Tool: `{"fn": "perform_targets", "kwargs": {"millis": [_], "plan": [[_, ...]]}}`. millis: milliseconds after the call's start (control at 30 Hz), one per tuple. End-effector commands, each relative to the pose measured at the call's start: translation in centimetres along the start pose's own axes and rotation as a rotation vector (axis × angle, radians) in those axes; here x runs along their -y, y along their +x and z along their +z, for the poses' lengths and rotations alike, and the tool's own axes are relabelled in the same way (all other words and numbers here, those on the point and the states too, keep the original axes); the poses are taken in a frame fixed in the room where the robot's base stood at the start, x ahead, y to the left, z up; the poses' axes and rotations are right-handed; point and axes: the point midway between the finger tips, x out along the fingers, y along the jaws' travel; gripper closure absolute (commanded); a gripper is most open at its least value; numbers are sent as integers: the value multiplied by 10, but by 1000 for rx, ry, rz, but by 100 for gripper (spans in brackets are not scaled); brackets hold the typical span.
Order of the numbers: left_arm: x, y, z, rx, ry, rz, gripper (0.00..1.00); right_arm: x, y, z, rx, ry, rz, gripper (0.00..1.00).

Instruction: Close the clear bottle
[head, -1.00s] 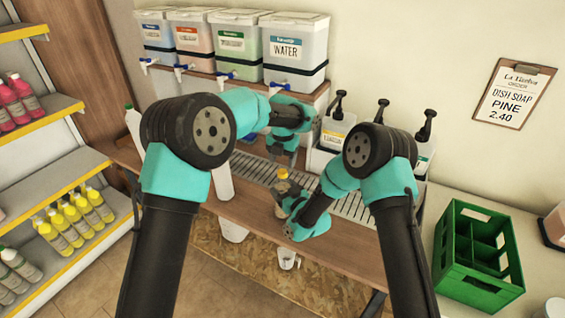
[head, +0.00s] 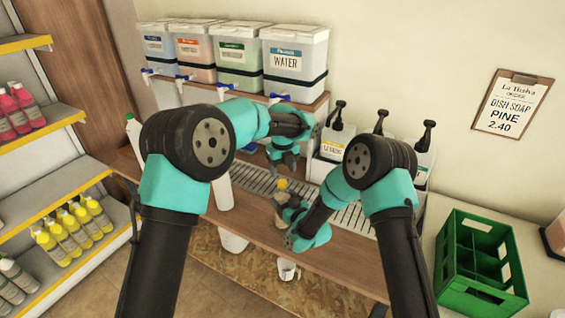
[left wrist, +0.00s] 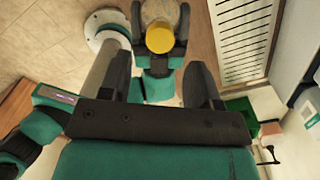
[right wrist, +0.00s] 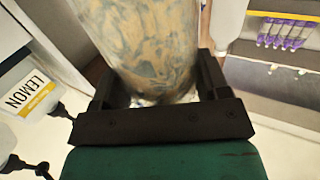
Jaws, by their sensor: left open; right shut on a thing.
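The clear bottle (head: 280,198) stands roughly upright over the wooden counter, with a yellow cap (head: 282,184) at its top. In the right wrist view the bottle body (right wrist: 150,45) is see-through with a mottled brown pattern behind it. My right gripper (head: 284,207) is shut on the bottle from the side. My left gripper (head: 283,174) is open, pointing down just above the cap. In the left wrist view the yellow cap (left wrist: 160,38) shows beyond and between the open fingers, apart from them. I cannot tell how tightly the cap sits.
A drip grate (head: 252,175) runs along the counter behind the bottle. A white bottle (head: 222,188) stands to its left. Drums with taps, including the water drum (head: 296,62), and pump bottles (head: 335,135) stand behind. A green crate (head: 480,262) is at the right.

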Motion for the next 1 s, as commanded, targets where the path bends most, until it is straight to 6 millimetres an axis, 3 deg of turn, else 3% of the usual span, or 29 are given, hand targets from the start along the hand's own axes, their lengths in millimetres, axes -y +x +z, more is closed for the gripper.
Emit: {"fn": "perform_targets", "kwargs": {"millis": [1000], "plan": [[0,-12,0,-6,-1377,-1,43,0,0,0,0,0,0,97]]}}
